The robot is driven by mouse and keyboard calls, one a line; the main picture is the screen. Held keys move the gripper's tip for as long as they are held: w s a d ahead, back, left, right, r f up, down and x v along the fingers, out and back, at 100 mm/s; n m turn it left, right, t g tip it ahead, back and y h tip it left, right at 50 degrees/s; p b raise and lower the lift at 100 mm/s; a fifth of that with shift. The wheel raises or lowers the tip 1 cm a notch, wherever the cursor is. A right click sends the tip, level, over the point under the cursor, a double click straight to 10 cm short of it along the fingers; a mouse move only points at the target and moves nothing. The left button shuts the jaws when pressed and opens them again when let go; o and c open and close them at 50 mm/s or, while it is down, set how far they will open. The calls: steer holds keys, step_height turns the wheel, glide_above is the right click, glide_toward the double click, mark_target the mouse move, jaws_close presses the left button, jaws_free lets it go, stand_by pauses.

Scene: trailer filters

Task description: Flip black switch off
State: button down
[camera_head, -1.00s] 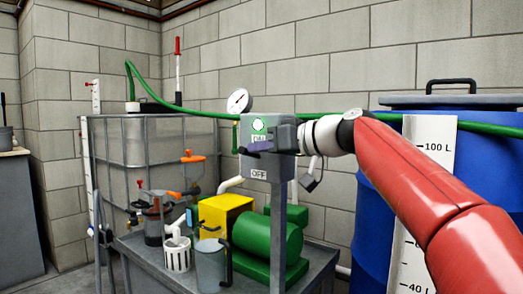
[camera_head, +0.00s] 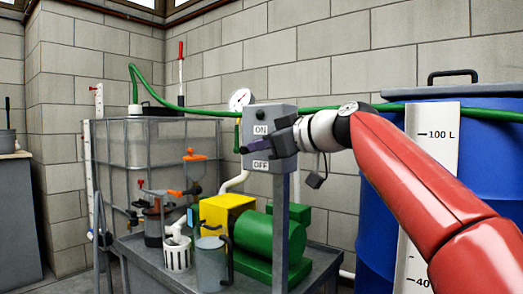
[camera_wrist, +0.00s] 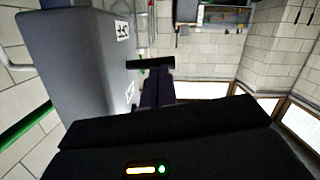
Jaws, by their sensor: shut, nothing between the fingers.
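The grey switch box (camera_head: 284,116) stands on a post, with an ON label (camera_head: 260,129) above an OFF label (camera_head: 261,167). My gripper (camera_head: 246,149) is shut and empty, across the box front between the labels, close above OFF. In the wrist view the shut fingers (camera_wrist: 157,88) lie alongside the box face (camera_wrist: 80,60). A black bar (camera_wrist: 150,63), which looks like the switch lever, sticks out from the box at the fingertips. Whether they touch is unclear. In the head view the lever is hidden or merges with the dark fingers. No green light shows on the box.
A green motor (camera_head: 268,236) and a yellow block (camera_head: 222,212) sit on the grey bench below the box. A blue barrel (camera_head: 375,215) stands to the right. A green hose (camera_head: 345,110) runs behind the box. A caged tank (camera_head: 120,150) is on the left.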

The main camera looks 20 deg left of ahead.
steer(key=shift+f+n, duration=0.2)
steer(key=shift+n, duration=0.1)
steer(key=shift+f+b, duration=0.2)
steer(key=shift+b, duration=0.4)
stand_by(0.4)
steer(key=shift+s+r, duration=0.1)
